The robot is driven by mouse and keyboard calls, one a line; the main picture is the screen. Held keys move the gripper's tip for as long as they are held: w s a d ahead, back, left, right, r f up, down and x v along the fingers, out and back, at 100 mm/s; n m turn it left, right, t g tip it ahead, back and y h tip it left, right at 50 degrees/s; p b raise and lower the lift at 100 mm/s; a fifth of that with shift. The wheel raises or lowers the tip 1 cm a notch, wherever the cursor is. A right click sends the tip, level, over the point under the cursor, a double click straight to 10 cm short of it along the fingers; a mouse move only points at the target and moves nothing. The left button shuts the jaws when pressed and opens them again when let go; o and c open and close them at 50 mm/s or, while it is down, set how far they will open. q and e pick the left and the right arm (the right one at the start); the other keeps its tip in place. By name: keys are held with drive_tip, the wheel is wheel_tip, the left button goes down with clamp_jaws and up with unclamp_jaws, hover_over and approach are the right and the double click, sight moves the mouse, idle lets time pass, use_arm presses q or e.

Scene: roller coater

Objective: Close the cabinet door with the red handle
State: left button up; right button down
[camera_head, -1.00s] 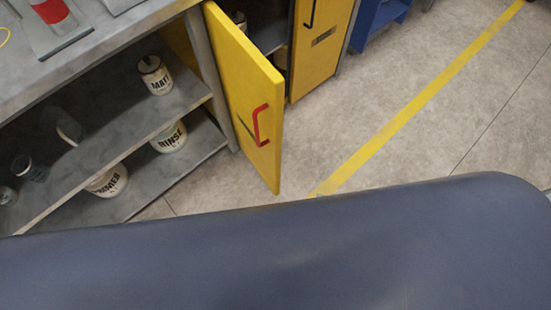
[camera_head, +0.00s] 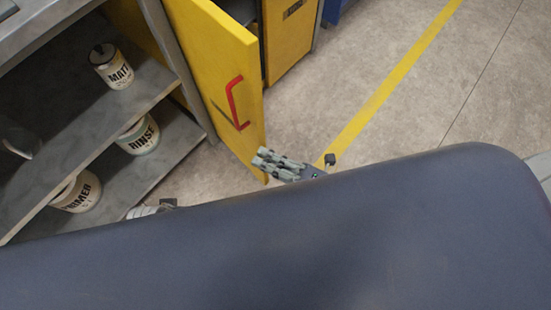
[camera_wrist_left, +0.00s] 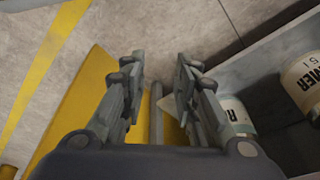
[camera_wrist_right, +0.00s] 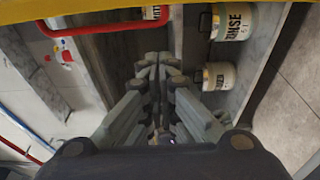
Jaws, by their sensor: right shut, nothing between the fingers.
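The yellow cabinet door (camera_head: 205,55) stands open, swung out from the grey cabinet.
Open shelves (camera_head: 150,95) beside the door hold labelled cans: MATT (camera_head: 112,68), RINSE (camera_head: 140,136) and one partly reading PRIMER (camera_head: 78,192). Another yellow cabinet front (camera_head: 290,40) stands behind. The floor to the right (camera_head: 440,90) is clear, with a yellow line (camera_head: 395,80).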

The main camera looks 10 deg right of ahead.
sight(259, 139)
use_arm(q)
drive_tip(key=shift+w+r, duration=0.15)
drive_tip(key=shift+r, duration=0.65)
use_arm(e)
drive_tip(key=w, duration=0.5)
drive_tip(key=shift+w+a, duration=0.35)
drive_tip(key=shift+w, duration=0.05)
drive_tip(key=shift+d, duration=0.1)
